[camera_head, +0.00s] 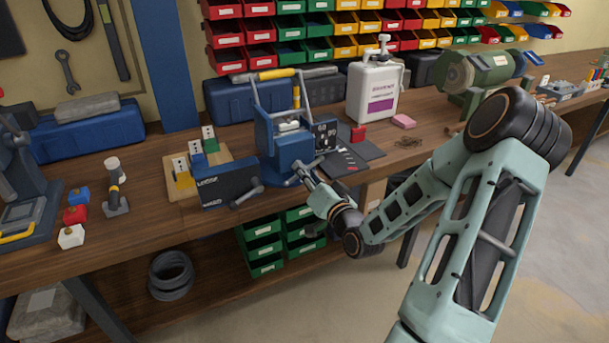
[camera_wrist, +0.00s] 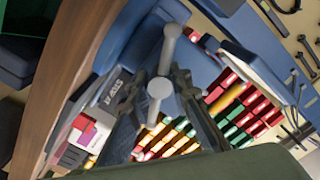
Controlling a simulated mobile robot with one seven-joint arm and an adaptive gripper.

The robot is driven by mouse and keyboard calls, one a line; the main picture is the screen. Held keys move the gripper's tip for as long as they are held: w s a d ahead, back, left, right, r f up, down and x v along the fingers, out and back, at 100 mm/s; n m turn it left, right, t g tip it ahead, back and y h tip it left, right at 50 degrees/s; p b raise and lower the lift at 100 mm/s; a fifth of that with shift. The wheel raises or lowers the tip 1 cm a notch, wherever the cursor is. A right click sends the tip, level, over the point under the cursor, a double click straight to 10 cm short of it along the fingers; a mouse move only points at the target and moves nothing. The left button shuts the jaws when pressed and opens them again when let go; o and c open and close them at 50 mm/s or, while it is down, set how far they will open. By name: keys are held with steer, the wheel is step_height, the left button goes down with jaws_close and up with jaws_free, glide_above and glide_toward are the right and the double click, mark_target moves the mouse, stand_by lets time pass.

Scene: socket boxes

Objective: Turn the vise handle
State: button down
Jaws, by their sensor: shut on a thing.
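The blue vise (camera_head: 285,148) stands near the front edge of the wooden bench in the head view. Its handle, a grey bar with rounded ends (camera_wrist: 167,58), fills the middle of the wrist view. My gripper (camera_wrist: 160,86) is shut on this bar, with one dark finger on each side and both knobs showing. In the head view my gripper (camera_head: 303,172) reaches in from the right, low at the vise's front; the exact contact is too small to see there. A dark labelled block (camera_head: 226,186) is beside the vise on the left.
A yellow-handled tool (camera_head: 115,203) and several coloured blocks lie left of the vise. A wooden board (camera_head: 177,194) with upright pieces stands beside it. A white container (camera_head: 374,92) stands behind, right. Coloured bins line the wall. Open floor lies in front, right.

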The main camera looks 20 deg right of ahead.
steer(key=shift+d, duration=0.1)
steer(key=c, duration=1.4)
jaws_free()
steer(key=shift+s, duration=0.1)
steer(key=s, duration=1.1)
steer(key=shift+s+d, duration=0.2)
steer(key=shift+s, duration=0.2)
steer(key=shift+o, duration=0.7)
